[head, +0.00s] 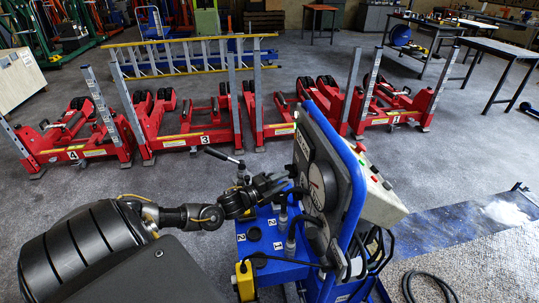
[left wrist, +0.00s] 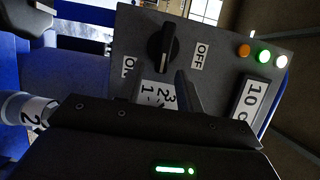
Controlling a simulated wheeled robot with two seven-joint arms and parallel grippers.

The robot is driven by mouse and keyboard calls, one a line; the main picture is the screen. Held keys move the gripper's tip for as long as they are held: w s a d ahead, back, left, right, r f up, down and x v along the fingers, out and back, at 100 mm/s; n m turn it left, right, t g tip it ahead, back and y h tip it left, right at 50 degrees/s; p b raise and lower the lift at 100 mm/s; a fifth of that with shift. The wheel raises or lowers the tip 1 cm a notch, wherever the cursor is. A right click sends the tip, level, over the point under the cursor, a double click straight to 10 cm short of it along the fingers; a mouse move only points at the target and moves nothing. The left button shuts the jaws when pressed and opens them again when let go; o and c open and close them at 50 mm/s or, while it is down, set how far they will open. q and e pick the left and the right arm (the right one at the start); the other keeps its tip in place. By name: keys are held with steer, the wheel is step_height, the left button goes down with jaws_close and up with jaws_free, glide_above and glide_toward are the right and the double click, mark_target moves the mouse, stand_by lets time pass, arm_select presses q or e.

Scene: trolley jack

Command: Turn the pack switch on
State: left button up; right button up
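The pack switch (left wrist: 163,48) is a black rotary knob on a dark panel (left wrist: 218,75) in the left wrist view. An ON label (left wrist: 128,66) is to its left and an OFF label (left wrist: 201,56) to its right. I cannot tell for sure which label the knob points to. My left gripper (left wrist: 160,88) has a dark finger just below the knob, well off the gripper's middle, so it looks open, with nothing held. In the head view my left gripper (head: 288,188) is at the blue unit (head: 345,165), and the knob is hidden there. My right gripper is not in view.
Orange, green and white lamps (left wrist: 263,56) are at the panel's right. Black hoses (head: 378,250) hang beside the blue unit. Red jacks (head: 190,141) stand in a row behind, with a yellow ladder (head: 195,57) beyond.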

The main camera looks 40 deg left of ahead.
arm_select(q)
steer(key=v, duration=0.8)
steer(key=shift+s, duration=0.3)
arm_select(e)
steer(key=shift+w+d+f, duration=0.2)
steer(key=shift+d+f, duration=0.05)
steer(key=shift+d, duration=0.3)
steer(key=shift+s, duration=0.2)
